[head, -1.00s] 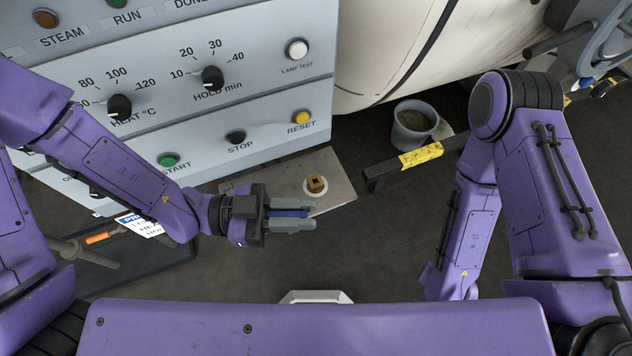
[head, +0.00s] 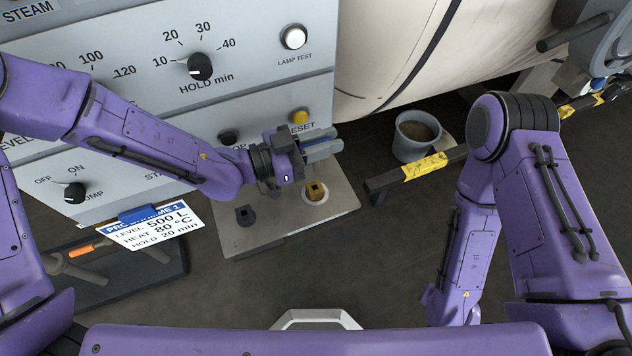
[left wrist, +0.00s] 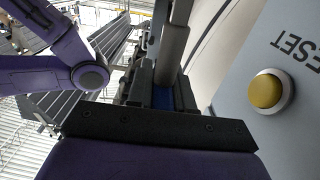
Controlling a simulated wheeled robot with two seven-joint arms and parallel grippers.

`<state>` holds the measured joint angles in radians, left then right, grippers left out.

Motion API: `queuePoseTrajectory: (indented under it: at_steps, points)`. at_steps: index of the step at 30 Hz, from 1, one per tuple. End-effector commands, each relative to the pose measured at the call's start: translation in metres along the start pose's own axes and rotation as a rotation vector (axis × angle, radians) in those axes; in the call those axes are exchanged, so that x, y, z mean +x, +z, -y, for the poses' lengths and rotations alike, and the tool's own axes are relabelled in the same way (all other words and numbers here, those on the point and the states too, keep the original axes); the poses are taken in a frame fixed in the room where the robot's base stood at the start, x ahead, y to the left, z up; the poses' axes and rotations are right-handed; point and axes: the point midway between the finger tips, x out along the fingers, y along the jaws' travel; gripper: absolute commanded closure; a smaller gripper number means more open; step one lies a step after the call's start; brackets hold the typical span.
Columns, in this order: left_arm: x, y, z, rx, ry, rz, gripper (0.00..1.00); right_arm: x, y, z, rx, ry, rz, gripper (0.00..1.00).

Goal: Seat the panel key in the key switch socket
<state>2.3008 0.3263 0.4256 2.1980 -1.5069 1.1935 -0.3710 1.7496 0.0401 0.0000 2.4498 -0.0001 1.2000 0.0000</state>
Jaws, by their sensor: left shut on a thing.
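My left gripper (head: 322,147) is shut on a blue thing (head: 318,134), which looks like the panel key; the fingers hide most of it. Its blue also shows between the jaws in the left wrist view (left wrist: 162,97). The gripper points right, in front of the panel's lower right corner and close to the yellow RESET button. A brass block with a dark square hole (head: 315,192), in a white ring, looks like the key switch socket. It sits on a flat plate (head: 285,228), below the gripper in the picture. My right gripper is out of view.
A dark square fitting (head: 245,215) is on the plate's left part. The control panel (head: 270,90) rises behind, with the yellow RESET button (left wrist: 267,91) near the gripper. A program card (head: 155,228) stands left. A grey cup (head: 412,135) and yellow-marked bar (head: 424,163) are right.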

Motion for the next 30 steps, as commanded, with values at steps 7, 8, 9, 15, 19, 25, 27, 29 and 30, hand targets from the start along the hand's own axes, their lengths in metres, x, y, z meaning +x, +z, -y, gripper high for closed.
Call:
queuePoseTrajectory:
  at_steps: [7,8,9,15,19,25,27,29,30]
  points:
    - [0.001,0.002,0.006,0.001,-0.023,0.000,1.00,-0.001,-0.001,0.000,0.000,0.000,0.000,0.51]
    - [0.001,0.002,0.006,0.001,-0.022,0.000,1.00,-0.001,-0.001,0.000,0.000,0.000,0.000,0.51]
    - [0.001,0.002,0.006,0.001,-0.022,0.001,1.00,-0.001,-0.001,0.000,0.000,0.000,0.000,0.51]
    - [0.001,0.006,0.006,0.000,-0.021,0.000,1.00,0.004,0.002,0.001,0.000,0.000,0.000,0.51]
    - [0.001,0.018,0.006,0.000,-0.021,0.000,1.00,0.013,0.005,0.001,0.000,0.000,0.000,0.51]
    - [0.001,0.042,0.006,0.000,-0.021,0.000,1.00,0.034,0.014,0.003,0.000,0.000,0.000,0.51]
    - [0.001,0.050,0.006,0.000,-0.021,0.000,1.00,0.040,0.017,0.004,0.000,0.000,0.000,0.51]
    - [0.001,0.055,0.006,0.000,-0.021,0.000,1.00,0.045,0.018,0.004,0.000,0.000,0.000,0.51]
    - [0.001,0.058,0.006,0.000,-0.021,0.000,1.00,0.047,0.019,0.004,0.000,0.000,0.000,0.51]
